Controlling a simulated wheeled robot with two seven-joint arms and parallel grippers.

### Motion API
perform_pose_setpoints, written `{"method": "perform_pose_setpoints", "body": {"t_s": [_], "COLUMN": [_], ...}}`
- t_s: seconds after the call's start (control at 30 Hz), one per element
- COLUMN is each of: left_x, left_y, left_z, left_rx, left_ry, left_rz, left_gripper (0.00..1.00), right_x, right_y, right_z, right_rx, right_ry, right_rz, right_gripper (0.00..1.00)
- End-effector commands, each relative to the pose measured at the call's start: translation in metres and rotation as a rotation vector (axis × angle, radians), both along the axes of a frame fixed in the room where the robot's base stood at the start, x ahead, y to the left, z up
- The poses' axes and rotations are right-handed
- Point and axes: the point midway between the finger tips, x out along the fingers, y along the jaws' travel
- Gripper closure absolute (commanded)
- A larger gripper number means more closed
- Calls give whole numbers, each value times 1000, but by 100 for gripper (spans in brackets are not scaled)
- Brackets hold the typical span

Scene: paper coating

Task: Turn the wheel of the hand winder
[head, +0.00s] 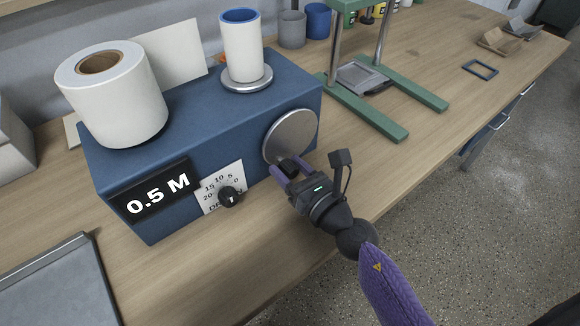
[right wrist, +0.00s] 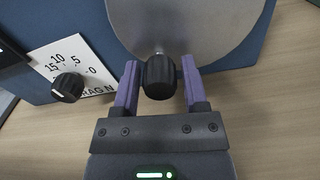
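The hand winder is a blue box (head: 240,119) on the bench, with a grey metal wheel (head: 291,133) on its front face at the right end. The wheel also fills the top of the right wrist view (right wrist: 195,25). A black knob handle (right wrist: 159,77) sticks out from the wheel's lower part. My right gripper (head: 284,169) is at this handle. In the right wrist view its two purple fingers (right wrist: 159,84) stand on either side of the handle, with a gap on each side, so it is open around it. My left gripper is not in view.
A white paper roll (head: 112,99) and a white tube on a round base (head: 243,48) stand on the box. A black dial (head: 230,196) and a "0.5 M" display (head: 156,191) are on its front. A green press frame (head: 369,107) stands to the right.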

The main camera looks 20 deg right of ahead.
Motion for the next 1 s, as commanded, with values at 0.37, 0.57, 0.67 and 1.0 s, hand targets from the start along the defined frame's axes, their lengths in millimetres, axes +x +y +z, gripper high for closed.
{"method": "perform_pose_setpoints", "body": {"t_s": [0.37,0.57,0.67,1.0], "left_x": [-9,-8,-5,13], "left_y": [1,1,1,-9], "left_z": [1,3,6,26], "left_rx": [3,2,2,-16], "left_ry": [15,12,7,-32], "left_rz": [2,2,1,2], "left_gripper": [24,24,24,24], "right_x": [0,-1,-1,-3], "right_y": [0,1,2,9], "right_z": [0,2,4,15], "right_rx": [1,23,57,305], "right_ry": [0,8,21,111], "right_rz": [0,0,1,0], "right_gripper": [100,100,100,100]}}
